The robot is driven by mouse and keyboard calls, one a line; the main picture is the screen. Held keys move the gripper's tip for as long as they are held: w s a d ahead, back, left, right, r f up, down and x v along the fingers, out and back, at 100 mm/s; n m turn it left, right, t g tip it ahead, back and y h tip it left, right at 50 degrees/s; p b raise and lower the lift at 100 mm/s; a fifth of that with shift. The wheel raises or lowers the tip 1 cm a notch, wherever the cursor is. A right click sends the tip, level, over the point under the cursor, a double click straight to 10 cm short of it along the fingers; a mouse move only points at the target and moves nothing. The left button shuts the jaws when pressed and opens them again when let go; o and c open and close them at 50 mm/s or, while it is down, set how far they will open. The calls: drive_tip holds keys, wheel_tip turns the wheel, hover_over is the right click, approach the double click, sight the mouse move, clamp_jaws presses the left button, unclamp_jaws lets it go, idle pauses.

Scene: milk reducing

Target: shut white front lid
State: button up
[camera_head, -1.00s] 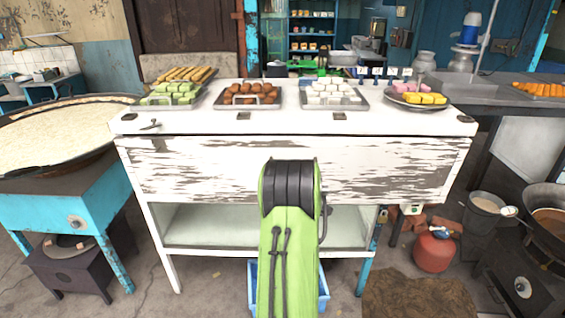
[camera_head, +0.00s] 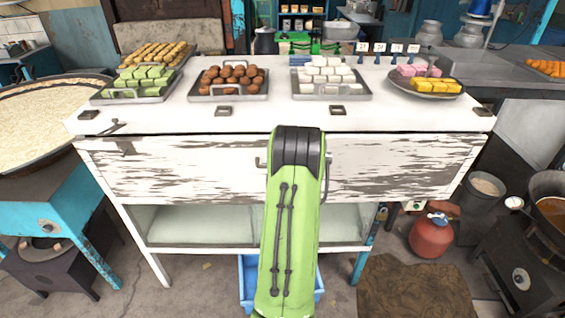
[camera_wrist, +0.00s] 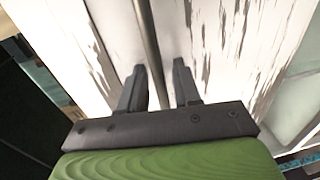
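The white front lid (camera_head: 400,165) is the weathered panel with flaking paint on the front of the white counter. It lies just below the top's front edge; I cannot tell whether it is fully shut. Parts of its metal handle (camera_head: 328,180) show on either side of my green arm, which hides the middle. In the wrist view, a grey bar (camera_wrist: 148,40), seemingly this handle, runs between the fingers of my gripper (camera_wrist: 160,85). The fingers stand apart, one on each side of it, with visible gaps. My gripper is hidden in the head view.
Trays of sweets stand on the counter top (camera_head: 270,120). An open shelf (camera_head: 200,225) and a blue crate (camera_head: 250,280) are below. A large pan (camera_head: 45,125) on a blue stand is left; a red gas cylinder (camera_head: 432,238) is right.

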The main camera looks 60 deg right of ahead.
drive_tip(key=shift+c, duration=0.5)
clamp_jaws()
drive_tip(key=shift+w+d+r+p, duration=0.2)
drive_tip(key=shift+r+p, duration=0.2)
drive_tip(key=shift+p, duration=0.75)
drive_tip(key=shift+w+d+g+y+p, duration=0.3)
drive_tip(key=shift+d+y+p, duration=0.3)
drive_tip(key=shift+p, duration=0.55)
drive_tip(key=shift+d, duration=0.1)
